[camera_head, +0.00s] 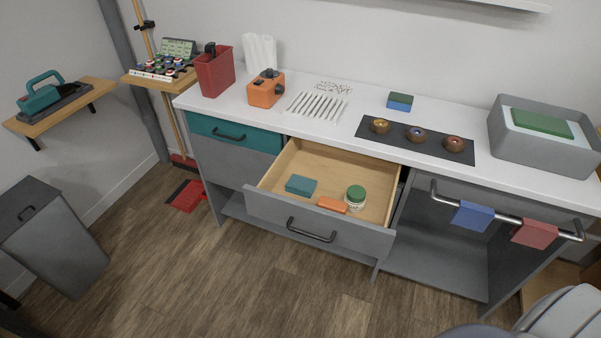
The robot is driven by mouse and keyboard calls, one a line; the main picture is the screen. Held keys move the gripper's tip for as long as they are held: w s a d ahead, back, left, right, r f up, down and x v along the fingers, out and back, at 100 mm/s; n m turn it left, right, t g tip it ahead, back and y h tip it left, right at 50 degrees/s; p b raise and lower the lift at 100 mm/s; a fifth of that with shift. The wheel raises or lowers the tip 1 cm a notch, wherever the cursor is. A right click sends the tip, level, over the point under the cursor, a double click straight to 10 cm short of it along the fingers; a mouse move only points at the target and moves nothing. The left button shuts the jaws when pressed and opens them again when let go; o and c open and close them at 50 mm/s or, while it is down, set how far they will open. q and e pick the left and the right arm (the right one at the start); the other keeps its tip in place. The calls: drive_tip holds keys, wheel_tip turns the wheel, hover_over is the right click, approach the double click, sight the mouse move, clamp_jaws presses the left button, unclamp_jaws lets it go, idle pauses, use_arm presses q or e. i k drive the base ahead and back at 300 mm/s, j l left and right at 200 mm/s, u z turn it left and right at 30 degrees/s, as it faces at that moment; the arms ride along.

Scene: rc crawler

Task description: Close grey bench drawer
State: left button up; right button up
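The grey bench drawer (268,213) stands pulled out from the white-topped bench, below the worktop. Its grey front carries a dark bar handle (311,231). Inside its pale wooden tray lie a teal block (300,186), an orange block (332,205) and a jar with a green lid (355,198). Neither of my grippers shows in the head view. A light grey rounded shape at the bottom right seems to be part of my own body.
A teal drawer (234,133) left of the open one is shut. A rail (507,217) with blue and red cloths juts out on the right. A grey bin (52,240) and red dustpan (187,196) stand left. The wooden floor before the drawer is clear.

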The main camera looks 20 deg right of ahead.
sight(366, 231)
drive_tip(key=z, duration=0.85)
